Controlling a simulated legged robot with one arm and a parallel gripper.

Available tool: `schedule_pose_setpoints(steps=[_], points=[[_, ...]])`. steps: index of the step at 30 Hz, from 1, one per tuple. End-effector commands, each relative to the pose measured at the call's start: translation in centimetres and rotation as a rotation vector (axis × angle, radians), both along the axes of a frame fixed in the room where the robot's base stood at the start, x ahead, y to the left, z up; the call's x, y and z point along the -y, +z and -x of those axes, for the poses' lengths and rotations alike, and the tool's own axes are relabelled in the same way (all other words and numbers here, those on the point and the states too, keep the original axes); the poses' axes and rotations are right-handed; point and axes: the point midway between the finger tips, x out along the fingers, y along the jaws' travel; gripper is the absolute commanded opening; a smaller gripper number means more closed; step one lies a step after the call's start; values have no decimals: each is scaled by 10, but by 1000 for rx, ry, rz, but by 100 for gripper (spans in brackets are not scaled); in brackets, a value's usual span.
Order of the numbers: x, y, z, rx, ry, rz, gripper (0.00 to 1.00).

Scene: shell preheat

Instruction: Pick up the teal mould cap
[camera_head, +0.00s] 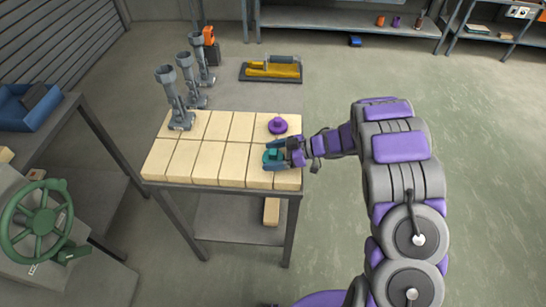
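The teal mould cap (271,157) sits at the front right of the block-topped table, low over or on a cream block. My gripper (277,153) reaches in from the right, with its fingertips at the cap. The fingers partly cover the cap. At this size I cannot tell whether they are closed on it or only around it.
A purple cap (278,125) sits just behind my gripper on the cream blocks (207,160). Several grey clamp-like stands (176,100) rise at the table's back left. A yellow tool (272,68) lies behind the table. A green handwheel (38,222) stands at left. Floor at right is clear.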

Motion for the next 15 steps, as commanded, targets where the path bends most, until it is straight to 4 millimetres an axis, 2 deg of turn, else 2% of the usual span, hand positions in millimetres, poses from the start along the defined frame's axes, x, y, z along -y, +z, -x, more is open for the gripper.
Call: schedule_pose_setpoints(steps=[1, 10, 15], points=[[0, 0, 0, 0, 0, 0, 78], [0, 0, 0, 0, 0, 0, 49], [0, 0, 0, 0, 0, 0, 49]])
